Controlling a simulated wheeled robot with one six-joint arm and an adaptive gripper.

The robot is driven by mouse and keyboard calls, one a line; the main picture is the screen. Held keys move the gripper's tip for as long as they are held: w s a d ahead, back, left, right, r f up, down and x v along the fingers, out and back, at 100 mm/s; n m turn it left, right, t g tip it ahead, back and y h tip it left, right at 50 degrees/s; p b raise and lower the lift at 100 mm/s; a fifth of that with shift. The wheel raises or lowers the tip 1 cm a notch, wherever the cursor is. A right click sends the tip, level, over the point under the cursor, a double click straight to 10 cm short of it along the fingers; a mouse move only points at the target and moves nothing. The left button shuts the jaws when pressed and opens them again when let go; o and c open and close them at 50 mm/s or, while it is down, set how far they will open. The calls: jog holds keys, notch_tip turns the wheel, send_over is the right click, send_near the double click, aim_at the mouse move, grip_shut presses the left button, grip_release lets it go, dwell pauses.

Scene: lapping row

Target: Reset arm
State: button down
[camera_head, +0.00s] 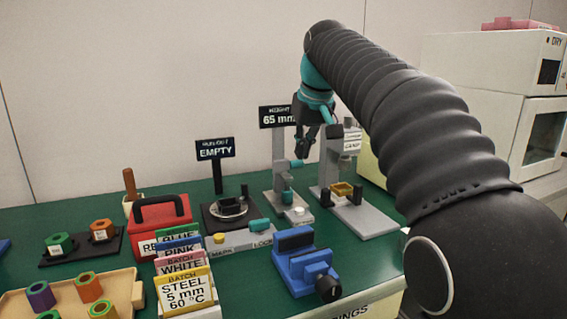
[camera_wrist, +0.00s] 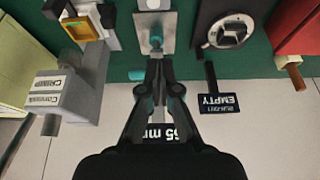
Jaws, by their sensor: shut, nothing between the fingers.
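My arm reaches in from the right and arches over the green bench. My gripper (camera_head: 303,153) hangs above the back of the bench, in front of the "65 mm" height sign (camera_head: 277,116). In the wrist view my gripper (camera_wrist: 156,62) has its fingertips together with nothing between them. The grey height gauge stand (camera_head: 279,176) is just below and left of it in the head view. The crimp press (camera_head: 331,160) stands just to its right. The wrist view partly hides the height sign behind the fingers.
A runout fixture with an "EMPTY" sign (camera_head: 215,149), a red box (camera_head: 146,234), batch cards (camera_head: 184,291), a blue vise (camera_head: 301,266) and a tray (camera_head: 66,300) of coloured hex parts crowd the bench. A white oven (camera_head: 543,130) stands right. Open air lies above the bench at left.

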jog(key=s+d+f+m+t, duration=0.1)
jog(key=s+d+f, duration=0.3)
jog(key=s, duration=0.4)
jog(key=s+d+f+m, duration=0.1)
jog(key=s+d+f, duration=0.3)
jog(key=s, duration=0.4)
jog(key=s+d+f+m+h, duration=0.1)
jog(key=s+d+f, duration=0.3)
jog(key=s+f, duration=1.1)
jog(key=shift+f+m+h, duration=0.4)
jog(key=shift+f+m, duration=0.1)
jog(key=shift+m, duration=0.3)
jog(key=shift+a, duration=0.1)
